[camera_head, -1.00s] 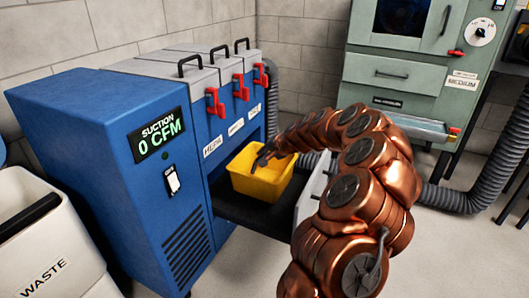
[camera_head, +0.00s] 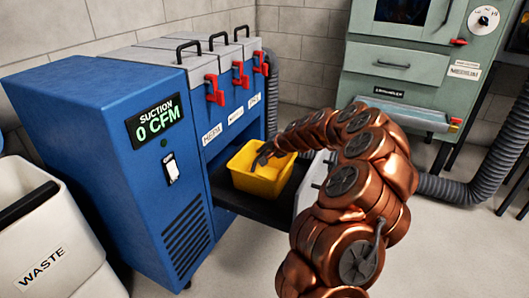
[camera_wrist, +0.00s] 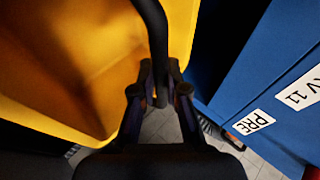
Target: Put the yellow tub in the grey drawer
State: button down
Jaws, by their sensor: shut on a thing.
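The yellow tub (camera_head: 262,186) is upright over the dark bed (camera_head: 237,203) of a pulled-out drawer with a pale grey front (camera_head: 308,192), low in the blue suction unit. I cannot tell whether the tub rests on the bed. In the wrist view my fingers (camera_wrist: 160,95) are shut on a black bar (camera_wrist: 155,40), which looks like the tub's handle. The tub's inner wall (camera_wrist: 60,60) fills the left of that view. My arm hides part of the drawer's right side.
The blue suction unit (camera_head: 90,150) stands close on the left, with red latches (camera_head: 240,75) above. A white waste bin (camera_head: 50,240) is at the lower left. A grey-green cabinet (camera_head: 400,65) and a grey hose (camera_head: 470,192) are at the right. Clear floor shows at lower right.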

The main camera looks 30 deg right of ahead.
jog(key=c, duration=1.1)
grip_release()
jog(key=r+p+v, duration=0.1)
jog(key=v, duration=0.4)
jog(key=w+r+p+v, duration=0.1)
jog(key=v, duration=0.4)
jog(key=w+r+p+v, duration=0.1)
jog(key=v, duration=0.4)
jog(key=shift+w+a, duration=0.1)
jog(key=shift+a, duration=0.2)
